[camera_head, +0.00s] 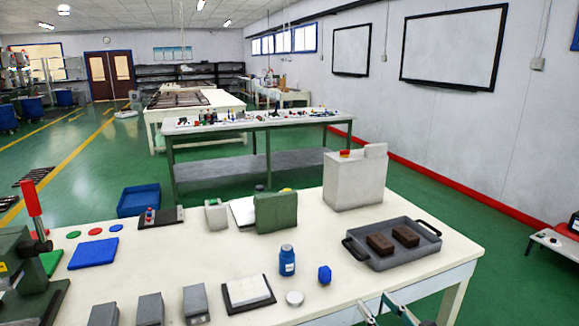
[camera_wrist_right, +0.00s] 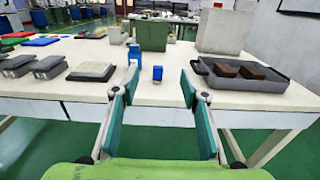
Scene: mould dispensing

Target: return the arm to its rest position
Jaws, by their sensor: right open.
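My right gripper (camera_head: 388,308) shows at the bottom edge of the head view, by the front edge of the white table (camera_head: 390,285). In the right wrist view the same gripper (camera_wrist_right: 160,78) has its two teal-padded fingers spread wide, with nothing between them. It is in front of the table. A small blue item (camera_wrist_right: 157,74) and a blue bottle (camera_wrist_right: 134,54) stand on the table beyond the fingers, not touching them as far as I can tell. My left gripper is not in view.
A grey tray (camera_head: 378,258) with two brown blocks (camera_head: 392,240) lies at the right of the table. A red-handled press (camera_head: 32,208) stands at left.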

